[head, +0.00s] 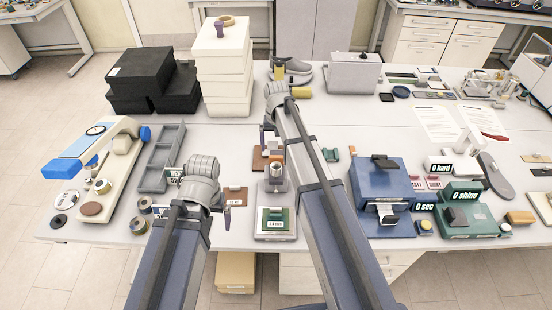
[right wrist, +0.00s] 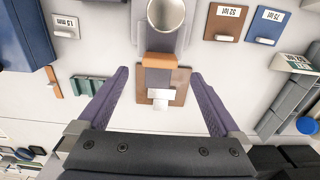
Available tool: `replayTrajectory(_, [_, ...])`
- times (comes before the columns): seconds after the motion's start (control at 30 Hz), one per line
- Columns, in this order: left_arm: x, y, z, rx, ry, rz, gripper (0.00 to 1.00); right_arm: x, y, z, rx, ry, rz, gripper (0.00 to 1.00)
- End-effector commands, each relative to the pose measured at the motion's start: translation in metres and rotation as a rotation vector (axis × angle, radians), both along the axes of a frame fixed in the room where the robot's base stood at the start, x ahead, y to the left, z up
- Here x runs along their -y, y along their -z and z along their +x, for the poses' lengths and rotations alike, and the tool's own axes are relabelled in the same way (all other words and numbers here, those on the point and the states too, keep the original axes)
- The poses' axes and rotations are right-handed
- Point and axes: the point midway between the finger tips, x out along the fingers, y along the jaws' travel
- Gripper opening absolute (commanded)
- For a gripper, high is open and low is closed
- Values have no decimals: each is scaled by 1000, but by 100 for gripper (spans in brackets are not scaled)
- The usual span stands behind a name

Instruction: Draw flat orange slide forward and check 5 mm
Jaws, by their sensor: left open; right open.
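The flat orange slide (right wrist: 161,60) shows in the right wrist view at the foot of a grey stand with a round silver cup (right wrist: 166,12). A brown plate (right wrist: 178,84) with a white tab (right wrist: 160,98) lies at its lower side. My right gripper (right wrist: 160,74) is open, its purple fingers spread on either side of the slide and plate, not touching them. In the head view the stand (head: 276,182) is beside my right arm, and the arm partly hides this area. My left gripper (head: 222,212) is open and empty at the table's front, partly hidden by its arm.
A blue box (head: 380,180) stands right of the stand. A green piece (head: 275,220) sits on a pale base in front. White boxes (head: 222,65) stand behind.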

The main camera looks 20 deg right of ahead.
Motion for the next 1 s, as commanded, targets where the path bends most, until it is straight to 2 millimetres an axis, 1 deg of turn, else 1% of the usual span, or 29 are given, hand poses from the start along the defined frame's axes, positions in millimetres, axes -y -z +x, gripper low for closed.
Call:
replayTrajectory(0.03, [0, 11, 0, 0, -1, 0, 100, 0, 11, 0, 0, 0, 0, 100])
replayTrajectory(0.3, [0, 46, 0, 2, -2, -1, 100, 0, 46, 0, 0, -1, 0, 100])
replayTrajectory(0.43, [0, 59, 0, 2, 2, 0, 100, 0, 59, 0, 0, -1, 0, 100])
replayTrajectory(0.57, [0, 64, 0, 2, 4, 0, 100, 0, 64, 0, 0, -1, 0, 100])
replayTrajectory(0.83, [0, 63, 0, 1, 5, 0, 100, 0, 63, 0, 0, -1, 0, 100])
replayTrajectory(0.87, [0, 63, 0, 1, 5, 0, 100, 0, 63, 0, 0, -1, 0, 98])
replayTrajectory(1.0, [0, 63, 0, 1, 5, 0, 100, 0, 63, 0, 0, 0, 0, 82])
